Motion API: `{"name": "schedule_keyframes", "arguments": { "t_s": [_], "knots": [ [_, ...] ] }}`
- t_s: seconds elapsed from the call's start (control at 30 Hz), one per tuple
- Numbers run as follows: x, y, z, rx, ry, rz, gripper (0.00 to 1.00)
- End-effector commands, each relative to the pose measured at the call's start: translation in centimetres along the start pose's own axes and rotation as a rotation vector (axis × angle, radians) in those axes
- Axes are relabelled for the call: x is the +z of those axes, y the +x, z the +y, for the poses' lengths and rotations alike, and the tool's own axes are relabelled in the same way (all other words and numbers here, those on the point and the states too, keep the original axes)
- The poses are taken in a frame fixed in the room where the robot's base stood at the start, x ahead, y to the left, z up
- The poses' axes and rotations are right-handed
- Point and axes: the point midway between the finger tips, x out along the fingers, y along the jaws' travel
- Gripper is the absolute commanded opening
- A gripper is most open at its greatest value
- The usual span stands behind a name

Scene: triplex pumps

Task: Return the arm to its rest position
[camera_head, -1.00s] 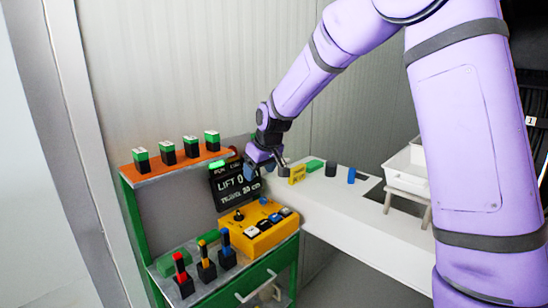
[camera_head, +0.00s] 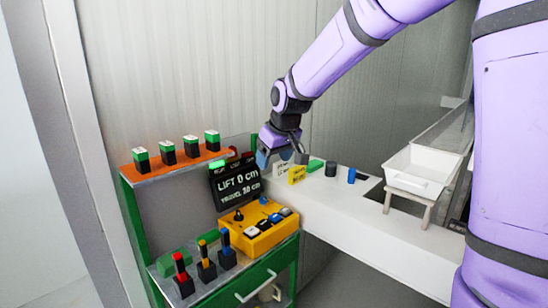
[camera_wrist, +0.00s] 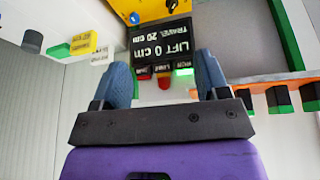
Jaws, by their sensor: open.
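My gripper (camera_head: 282,157) hangs from my purple arm in the head view, beside the right upper edge of the black display (camera_head: 235,183). Its two blue fingers stand apart in the wrist view (camera_wrist: 163,82), with nothing held between them. The display reads "LIFT 0 cm" and "TRAVEL 20 cm", and in the wrist view (camera_wrist: 161,45) it appears upside down beyond the fingers. A green light is lit at the display's top edge. In the head view the gripper is above the left end of the white counter (camera_head: 350,215).
A yellow control box (camera_head: 258,226) and red, yellow and blue levers (camera_head: 205,262) stand on the green bench. Several green-topped blocks line the orange shelf (camera_head: 178,166). A yellow tag (camera_head: 297,175), dark cylinder (camera_head: 331,169), blue cylinder (camera_head: 351,176) and white tray (camera_head: 420,172) are along the counter.

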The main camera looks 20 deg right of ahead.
Motion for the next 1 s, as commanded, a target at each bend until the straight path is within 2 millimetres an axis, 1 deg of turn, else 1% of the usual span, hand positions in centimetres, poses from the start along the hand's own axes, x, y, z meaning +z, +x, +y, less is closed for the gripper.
{"name": "schedule_keyframes", "arguments": {
  "t_s": [0.23,0.27,0.37,0.47,0.6,0.67,0.7,0.8,0.87,1.0],
  "knots": [
    [0.1,-0.2,0.0,0.001,0.001,0.001,0.68],
    [0.2,-0.5,0.0,0.002,0.002,0.002,0.68],
    [1.1,-2.1,0.0,0.010,0.013,0.006,0.68],
    [3.0,-4.7,-0.1,0.022,0.035,0.011,0.68],
    [6.4,-8.6,-0.3,0.042,0.075,0.017,0.68],
    [8.0,-10.1,-0.4,0.049,0.092,0.018,0.68],
    [9.1,-11.1,-0.5,0.054,0.104,0.020,0.68],
    [11.8,-13.3,-0.9,0.065,0.134,0.025,0.68],
    [13.5,-14.4,-1.1,0.071,0.154,0.029,0.68],
    [17.6,-16.7,-1.7,0.082,0.200,0.037,0.68]
  ]
}}
